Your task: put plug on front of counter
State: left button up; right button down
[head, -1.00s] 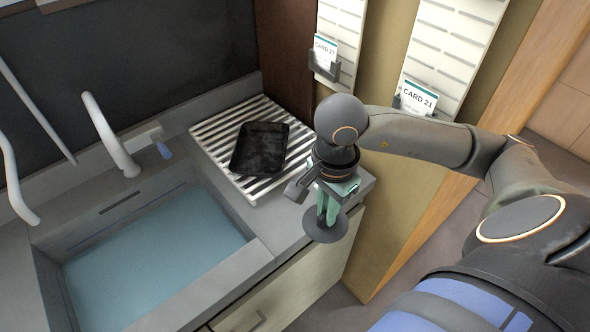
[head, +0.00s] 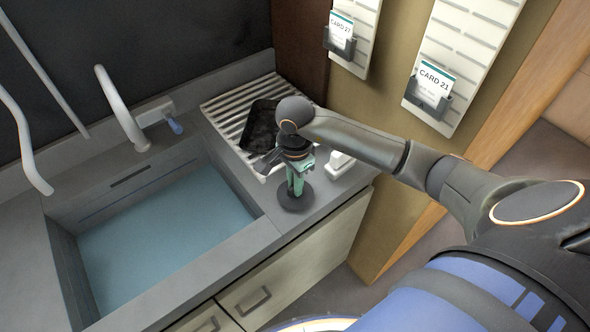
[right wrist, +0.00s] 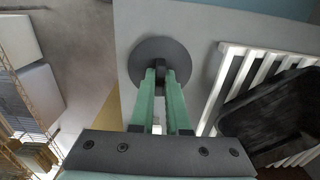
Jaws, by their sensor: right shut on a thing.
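The plug (head: 297,199) is a dark round disc at the front strip of the grey counter (head: 330,196), right of the sink. My right gripper (head: 297,179) points down with green fingers shut on the plug's upper part. In the right wrist view the plug (right wrist: 151,62) shows as a dark disc beyond the fingertips (right wrist: 160,84), close to the counter's edge. I cannot tell whether its underside touches the counter. My left gripper is not in view.
The water-filled sink (head: 165,235) lies to the left. A white slatted drainer (head: 222,103) holds a black tray (head: 260,122) behind the gripper. A small white object (head: 339,164) stands right of it. Card racks (head: 462,45) hang on the wall. A drawer front (head: 310,250) is below.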

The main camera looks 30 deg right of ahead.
jog(key=shift+f, duration=0.5)
jog(key=shift+f, duration=0.2)
jog(key=c, duration=0.9)
grip_release()
jog(key=shift+r, duration=0.1)
notch_tip(320, 180, up, 12)
jog(key=shift+r+p, duration=0.15)
jog(key=shift+p, duration=0.3)
